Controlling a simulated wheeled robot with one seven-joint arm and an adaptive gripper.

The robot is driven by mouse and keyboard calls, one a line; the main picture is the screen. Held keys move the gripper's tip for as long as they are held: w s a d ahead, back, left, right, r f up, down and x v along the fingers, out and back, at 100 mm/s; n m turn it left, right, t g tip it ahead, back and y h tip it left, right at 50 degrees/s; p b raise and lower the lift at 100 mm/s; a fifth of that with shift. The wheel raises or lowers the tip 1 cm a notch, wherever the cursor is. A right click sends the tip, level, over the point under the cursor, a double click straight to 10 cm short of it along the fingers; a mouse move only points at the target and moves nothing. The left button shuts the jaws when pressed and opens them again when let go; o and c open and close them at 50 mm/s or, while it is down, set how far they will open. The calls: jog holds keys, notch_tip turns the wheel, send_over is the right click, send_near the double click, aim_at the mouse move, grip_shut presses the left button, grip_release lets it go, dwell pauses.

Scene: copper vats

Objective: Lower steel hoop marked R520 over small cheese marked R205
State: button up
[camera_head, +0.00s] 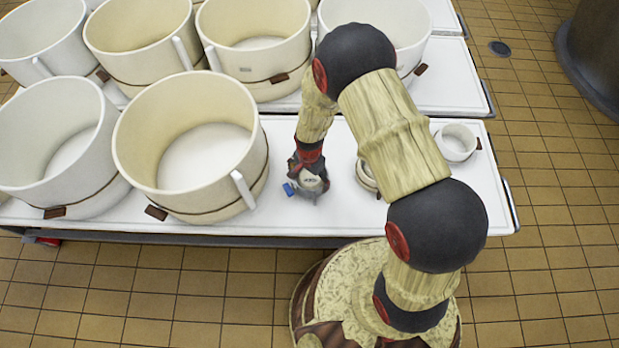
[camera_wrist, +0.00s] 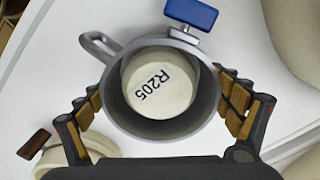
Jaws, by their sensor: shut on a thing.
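In the wrist view a grey steel hoop (camera_wrist: 165,130) with a loop handle and a blue-headed clamp screw (camera_wrist: 192,13) is held between the two fingers of my gripper (camera_wrist: 160,98). No R520 mark can be read on it. The cream cheese marked R205 (camera_wrist: 157,77) shows inside the hoop's opening, nearer its upper edge, with inner wall visible below it. I cannot tell how far down the hoop sits around the cheese. In the head view my gripper (camera_head: 308,180) is over the white table, with the blue screw head (camera_head: 289,189) at its left.
A small round cream mould (camera_head: 366,177), partly hidden by my arm, stands close on the right. A small white tub (camera_head: 457,143) is farther right on the white table (camera_head: 483,190). A large cream tub (camera_head: 190,150) stands close on the left, with several more behind.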

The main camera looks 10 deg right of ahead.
jog(key=shift+f, duration=0.35)
dwell(0.4)
jog(key=o, duration=1.2)
jog(key=shift+o, duration=0.2)
jog(key=shift+r, duration=0.1)
jog(key=shift+r+p, duration=2.45)
jog(key=shift+r, duration=1)
jog(key=shift+n, duration=0.3)
